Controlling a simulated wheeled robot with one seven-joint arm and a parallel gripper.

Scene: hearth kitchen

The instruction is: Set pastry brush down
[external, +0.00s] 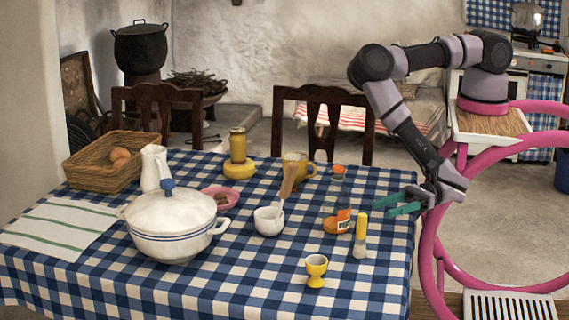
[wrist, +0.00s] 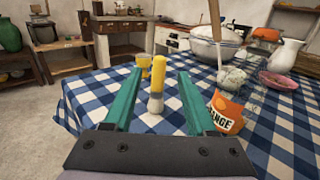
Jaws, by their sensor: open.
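The pastry brush (external: 361,228) has a yellow handle and pale bristles. It stands upright, bristles down, on the checked tablecloth near the table's right side. My gripper (external: 381,206), with green fingers, is open just right of the brush in the external view. In the wrist view, the brush (wrist: 157,88) shows upright between the lines of the two open fingers (wrist: 158,72), near their tips. Neither finger visibly touches it.
A bottle with an orange label (external: 344,218) stands close to the brush; its label is also in the wrist view (wrist: 227,112). A yellow egg cup (external: 316,268) stands in front.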

